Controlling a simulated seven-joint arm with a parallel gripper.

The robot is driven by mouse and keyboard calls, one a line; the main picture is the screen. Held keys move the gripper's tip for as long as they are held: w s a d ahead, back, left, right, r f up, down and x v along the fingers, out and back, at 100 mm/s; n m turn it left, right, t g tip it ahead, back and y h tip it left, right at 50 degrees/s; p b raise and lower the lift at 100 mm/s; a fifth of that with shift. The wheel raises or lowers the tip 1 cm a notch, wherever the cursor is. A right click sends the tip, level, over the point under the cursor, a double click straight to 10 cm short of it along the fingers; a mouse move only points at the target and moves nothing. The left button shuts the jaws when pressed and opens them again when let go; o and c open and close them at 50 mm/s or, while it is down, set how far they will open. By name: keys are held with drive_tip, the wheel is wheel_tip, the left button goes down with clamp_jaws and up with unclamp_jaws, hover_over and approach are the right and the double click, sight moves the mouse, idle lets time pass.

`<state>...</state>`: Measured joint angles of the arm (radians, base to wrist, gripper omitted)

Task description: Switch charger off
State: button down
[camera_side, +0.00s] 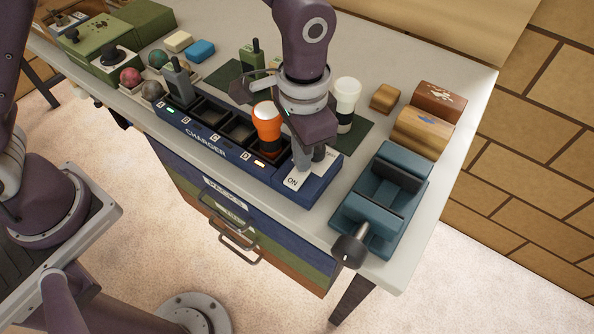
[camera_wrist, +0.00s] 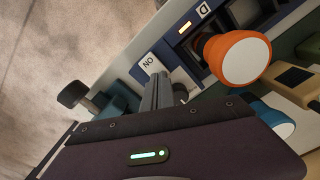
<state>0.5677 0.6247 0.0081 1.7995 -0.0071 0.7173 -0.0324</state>
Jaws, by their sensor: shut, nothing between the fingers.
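The charger (camera_side: 205,143) is a long blue bar along the table's front edge, with bays lettered from A to D. A grey radio (camera_side: 177,84) stands in bay A by a green light, and an orange torch (camera_side: 266,128) stands in bay D by an amber light. At the right end is a white ON plate (camera_side: 293,181), which also shows in the wrist view (camera_wrist: 149,64). A second white plate behind it is partly covered. My gripper (camera_side: 303,168) is shut and empty, pointing down at this switch end beside the ON plate. The switch lever is hidden; I cannot tell its position or any contact.
A blue vise (camera_side: 385,192) stands close to the right. A white-topped torch (camera_side: 346,97) stands behind my gripper on a dark green mat (camera_side: 361,131). Wooden blocks (camera_side: 423,131) lie at the back right. Drawers with handles (camera_side: 240,233) are below the table edge.

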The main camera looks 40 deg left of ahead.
drive_tip(key=shift+f, duration=0.6)
drive_tip(key=shift+r, duration=3.55)
